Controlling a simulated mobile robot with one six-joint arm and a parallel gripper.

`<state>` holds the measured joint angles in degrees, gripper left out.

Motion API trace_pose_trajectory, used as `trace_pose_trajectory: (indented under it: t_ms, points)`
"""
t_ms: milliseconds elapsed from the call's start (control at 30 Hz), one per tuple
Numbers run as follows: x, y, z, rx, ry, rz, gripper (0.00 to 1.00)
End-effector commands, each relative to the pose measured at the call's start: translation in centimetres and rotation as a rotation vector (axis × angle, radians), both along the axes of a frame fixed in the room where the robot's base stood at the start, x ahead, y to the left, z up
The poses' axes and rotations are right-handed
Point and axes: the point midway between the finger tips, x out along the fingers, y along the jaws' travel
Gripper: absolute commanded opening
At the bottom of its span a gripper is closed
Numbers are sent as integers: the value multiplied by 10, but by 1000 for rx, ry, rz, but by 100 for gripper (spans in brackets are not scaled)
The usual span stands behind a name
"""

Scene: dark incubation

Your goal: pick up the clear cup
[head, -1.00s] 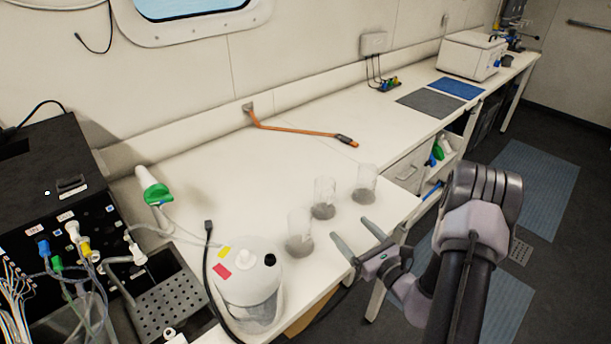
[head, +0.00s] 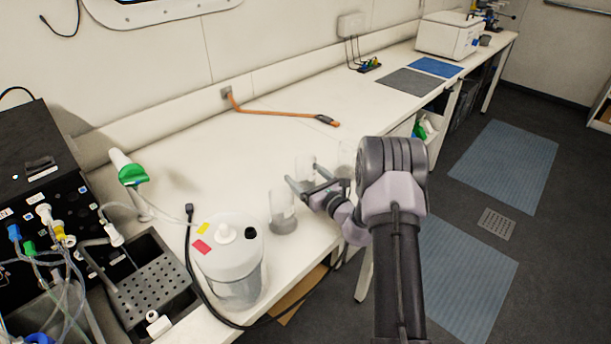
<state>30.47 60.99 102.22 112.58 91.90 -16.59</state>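Three clear cups with greyish bottoms stand in a slanting row near the front edge of the white bench. The nearest clear cup (head: 283,211) is fully in view. The middle clear cup (head: 304,165) is partly hidden by my gripper (head: 304,175). The farthest clear cup (head: 346,154) is partly hidden by my arm. My gripper is open, its two grey fingers pointing left over the bench at the middle cup, one finger tip on each side of it in the picture. I cannot tell whether the fingers touch it.
A white round container (head: 228,255) with red and yellow labels stands left of the cups. A black cable (head: 192,262) runs beside it. An orange strap-like item (head: 280,114) lies at the back. The bench (head: 215,150) between is clear. Tubing and a perforated tray (head: 150,285) are at left.

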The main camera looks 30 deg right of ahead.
Motion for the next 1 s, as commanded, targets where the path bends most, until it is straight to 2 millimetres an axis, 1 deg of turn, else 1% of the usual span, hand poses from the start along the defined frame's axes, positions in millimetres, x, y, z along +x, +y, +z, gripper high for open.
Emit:
trace_pose_trajectory:
  t_ms: [67,167,200,267,400,433,600,667,767,800,900,1000]
  points:
    - [0,0,1,0,0,0,84]
    - [0,0,1,0,0,0,66]
    - [0,0,1,0,0,0,58]
    - [0,0,1,0,0,0,47]
    - [-1,0,1,0,0,0,19]
    - [-1,0,1,-1,-1,0,16]
    - [-1,0,1,-1,-1,0,16]
    - [0,0,7,-1,-2,1,16]
    - [0,0,31,-2,-3,1,16]
    - [0,0,43,-2,-4,1,16]
    - [0,0,71,-3,-3,1,16]
    - [-1,0,90,-2,-2,1,16]
